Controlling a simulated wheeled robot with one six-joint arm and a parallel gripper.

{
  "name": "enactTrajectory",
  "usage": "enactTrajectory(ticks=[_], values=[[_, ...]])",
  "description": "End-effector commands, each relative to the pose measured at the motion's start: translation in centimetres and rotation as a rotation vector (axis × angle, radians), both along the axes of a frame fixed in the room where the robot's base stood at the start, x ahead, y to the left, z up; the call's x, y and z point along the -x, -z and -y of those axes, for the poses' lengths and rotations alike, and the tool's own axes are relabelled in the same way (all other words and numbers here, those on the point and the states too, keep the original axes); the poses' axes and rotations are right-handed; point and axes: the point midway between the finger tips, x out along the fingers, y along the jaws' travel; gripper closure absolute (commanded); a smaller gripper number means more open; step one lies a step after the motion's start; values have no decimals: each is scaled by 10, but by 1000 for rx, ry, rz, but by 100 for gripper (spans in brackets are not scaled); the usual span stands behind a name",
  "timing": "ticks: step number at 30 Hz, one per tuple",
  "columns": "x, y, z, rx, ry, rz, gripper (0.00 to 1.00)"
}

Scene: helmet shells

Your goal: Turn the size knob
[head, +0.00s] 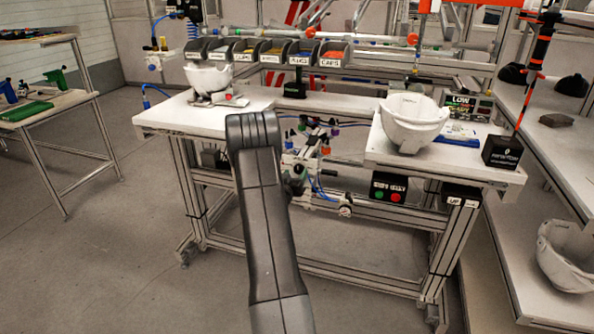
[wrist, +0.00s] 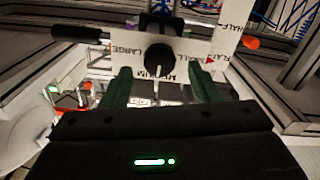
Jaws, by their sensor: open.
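The size knob (wrist: 160,62) is a dark round knob on a white plate in the wrist view. The plate is lettered LARGE on the left, MEDIUM below and SMALL on the right, and part of the lettering is hidden. A pale pointer on the knob points down towards MEDIUM. My gripper (wrist: 160,72) is open, with its green fingers left and right of the knob, just below it in the picture. I cannot tell whether the fingertips reach around it. In the head view my arm blocks the middle, and the gripper and knob cannot be made out.
White helmet shells stand on the bench at the left (head: 208,76) and right (head: 411,122); another (head: 567,255) sits on the lower right shelf. Labelled bins (head: 270,52) line the back. A button box (head: 389,189) hangs under the bench front. The left floor is clear.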

Motion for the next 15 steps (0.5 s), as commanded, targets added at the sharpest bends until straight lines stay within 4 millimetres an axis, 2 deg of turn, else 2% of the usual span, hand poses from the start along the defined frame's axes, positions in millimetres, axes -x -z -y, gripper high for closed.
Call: enactTrajectory(ticks=[6,15], values=[[-23,0,8,-1,1,1,45],[-28,0,9,0,0,-1,45]])
